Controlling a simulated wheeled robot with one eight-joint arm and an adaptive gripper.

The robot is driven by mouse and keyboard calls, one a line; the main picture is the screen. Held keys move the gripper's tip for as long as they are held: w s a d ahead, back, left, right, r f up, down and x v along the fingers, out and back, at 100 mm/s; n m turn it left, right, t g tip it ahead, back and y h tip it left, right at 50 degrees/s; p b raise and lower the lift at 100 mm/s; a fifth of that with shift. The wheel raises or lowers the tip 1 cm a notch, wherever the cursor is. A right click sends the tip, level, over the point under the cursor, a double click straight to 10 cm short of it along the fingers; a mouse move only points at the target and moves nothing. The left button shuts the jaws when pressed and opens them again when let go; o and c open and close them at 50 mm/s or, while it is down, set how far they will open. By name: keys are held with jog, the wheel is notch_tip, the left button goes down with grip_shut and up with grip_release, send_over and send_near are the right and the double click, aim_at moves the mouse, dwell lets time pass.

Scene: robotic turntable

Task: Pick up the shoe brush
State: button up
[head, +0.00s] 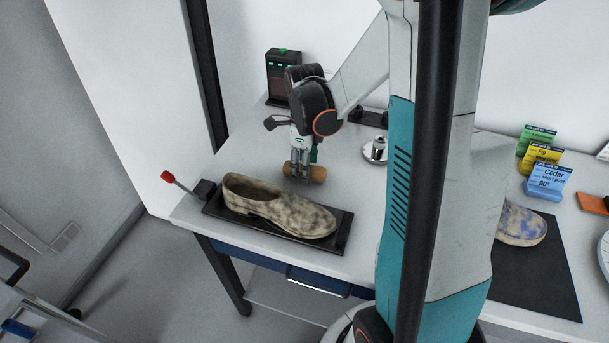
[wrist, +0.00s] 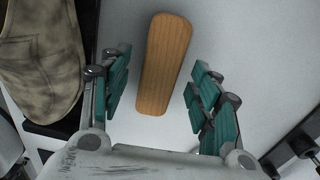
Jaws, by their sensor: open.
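The shoe brush shows its wooden back (wrist: 165,62) in the wrist view, an oblong brown block lying between my open fingers, with a gap to each side. In the head view the brush (head: 318,173) is on the white table behind the shoe, partly hidden by my gripper (head: 304,172). My gripper points down over it. In the wrist view my gripper (wrist: 160,100) is open, with teal pads on both sides of the brush and no visible grip on it. The bristles are hidden.
A mottled beige shoe (head: 275,207) lies on a black tray (head: 343,238) just in front of the brush; the shoe also fills the left of the wrist view (wrist: 40,65). A red-tipped lever (head: 168,177) sticks out at left. A metal knob (head: 375,150) stands to the right.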

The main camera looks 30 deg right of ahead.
notch_tip(320, 180, down, 2)
jog(key=shift+f, duration=0.1)
jog(key=c, duration=1.1)
jog(key=shift+c, duration=0.2)
notch_tip(320, 180, up, 20)
jog(key=p, duration=0.6)
jog(key=shift+o, duration=0.5)
jog(key=shift+d, duration=0.1)
